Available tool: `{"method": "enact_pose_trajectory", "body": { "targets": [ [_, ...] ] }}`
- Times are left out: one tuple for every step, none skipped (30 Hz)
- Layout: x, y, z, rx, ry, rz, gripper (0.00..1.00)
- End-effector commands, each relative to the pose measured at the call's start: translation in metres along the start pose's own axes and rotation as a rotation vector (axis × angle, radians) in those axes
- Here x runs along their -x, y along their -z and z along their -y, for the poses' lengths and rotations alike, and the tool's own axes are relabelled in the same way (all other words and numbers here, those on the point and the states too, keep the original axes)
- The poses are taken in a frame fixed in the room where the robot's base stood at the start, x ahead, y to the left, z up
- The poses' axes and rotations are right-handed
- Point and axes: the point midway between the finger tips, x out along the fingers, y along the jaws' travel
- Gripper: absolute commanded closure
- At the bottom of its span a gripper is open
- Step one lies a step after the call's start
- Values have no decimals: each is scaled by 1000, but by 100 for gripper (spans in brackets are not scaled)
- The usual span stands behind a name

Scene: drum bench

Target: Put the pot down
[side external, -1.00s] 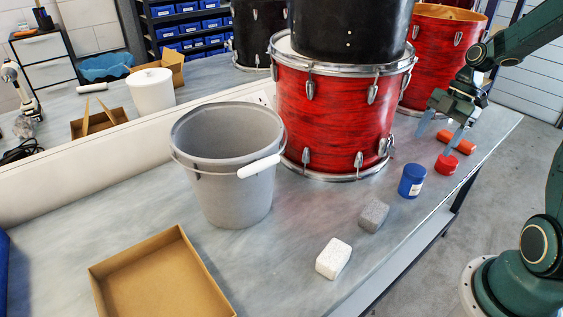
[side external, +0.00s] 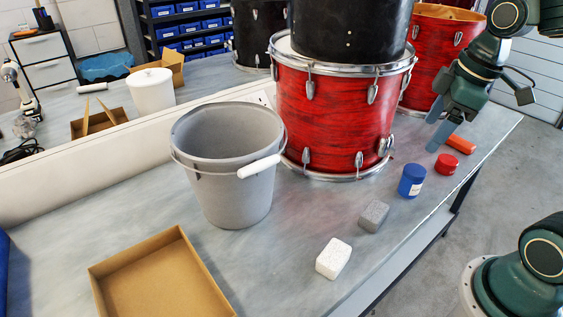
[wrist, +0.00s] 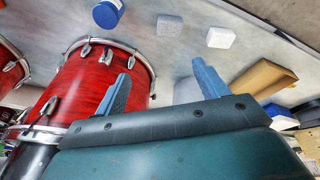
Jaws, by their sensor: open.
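The blue pot (side external: 411,181) stands upright on the bench in front of the red drum, with a pale label mark on its side. It also shows in the wrist view (wrist: 107,14) at the top. A small, low red pot or lid (side external: 446,164) stands just beyond it to the right. My gripper (side external: 438,124) is above the bench behind these two, beside the red drum, apart from both. Its two blue fingers are spread and empty in the wrist view (wrist: 160,70).
The red drum (side external: 335,115) with a black drum on it stands close by. An orange-red piece (side external: 460,144) lies near the bench edge. A grey block (side external: 373,215), a white block (side external: 333,258), a grey bucket (side external: 235,190) and a cardboard tray (side external: 165,285) stand nearer.

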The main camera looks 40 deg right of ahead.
Motion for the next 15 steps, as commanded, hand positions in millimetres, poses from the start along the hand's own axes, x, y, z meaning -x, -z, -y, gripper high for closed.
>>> {"method": "enact_pose_trajectory", "body": {
  "targets": [
    [6, -1, 11, -39, -22, -17, 28],
    [9, -2, 16, -70, -33, -26, 28],
    [12, -4, 23, -110, -46, -39, 28],
    [14, -5, 28, -140, -55, -50, 28],
    [17, -7, 32, -172, -65, -62, 28],
    [20, -9, 39, -212, -75, -78, 28],
    [22, -11, 43, -243, -82, -92, 28],
    [23, -14, 47, -273, -88, -104, 28],
    [26, -16, 52, -312, -95, -122, 28],
    [27, -18, 56, -339, -98, -134, 28],
    [28, -20, 59, -365, -101, -146, 28],
    [30, -23, 62, -397, -104, -162, 28],
    [30, -25, 64, -420, -106, -171, 28],
    [31, -26, 67, -439, -106, -181, 28],
    [32, -28, 69, -464, -107, -191, 28]
  ]
}}
